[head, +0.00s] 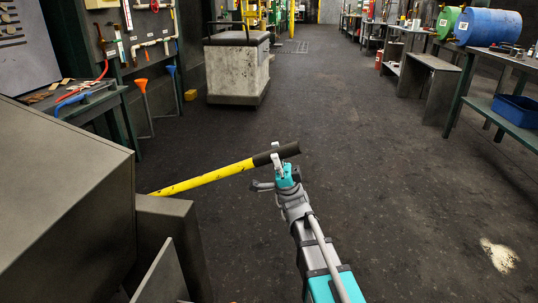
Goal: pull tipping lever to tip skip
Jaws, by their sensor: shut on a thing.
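The tipping lever (205,178) is a yellow bar with worn dark marks and a black grip at its free end. It slants up to the right from behind a dark grey metal body (68,200) at the left. My gripper (277,160) is shut on the lever's black grip, near the middle of the picture. The grip's end sticks out to the right of the fingers. The lever's lower end is hidden behind the grey metal. I cannot tell which part of the grey metal is the skip.
Open dark floor (330,110) lies ahead and to the right. A grey cabinet (237,70) stands ahead. A workbench (500,65) with a blue drum (488,27) and blue bin (516,110) is at the right. A green bench (85,105) is at the left. A pale patch (499,255) marks the floor.

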